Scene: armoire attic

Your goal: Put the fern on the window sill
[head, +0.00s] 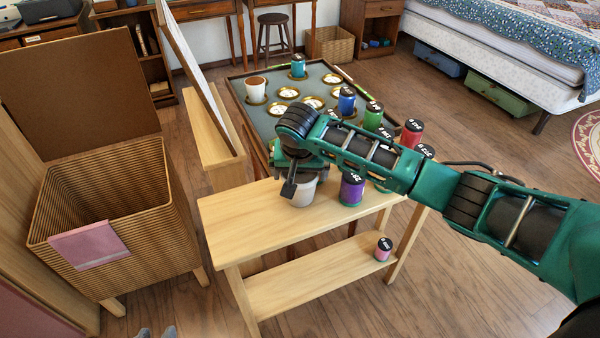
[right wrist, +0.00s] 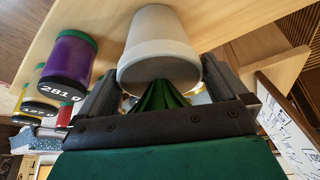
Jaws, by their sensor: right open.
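The pot of the fern, pale grey-white (head: 301,193), stands on the light wooden bench (head: 240,213) in the head view. The pot also shows in the right wrist view (right wrist: 160,45), with green leaves (right wrist: 163,95) at its mouth. My right gripper (head: 292,178) is over the pot and hides most of the leaves. In the right wrist view its dark fingers (right wrist: 165,85) are open, one on each side of the leaves and pot rim. I cannot make out a window sill for certain. My left gripper is not in view.
A purple jar (head: 351,190) stands on the bench just right of the pot. A dark board (head: 262,120) with jars and gold discs lies behind. A pink jar (head: 383,249) sits on the lower shelf. An open wicker hamper (head: 120,235) stands left; the bench's left end is clear.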

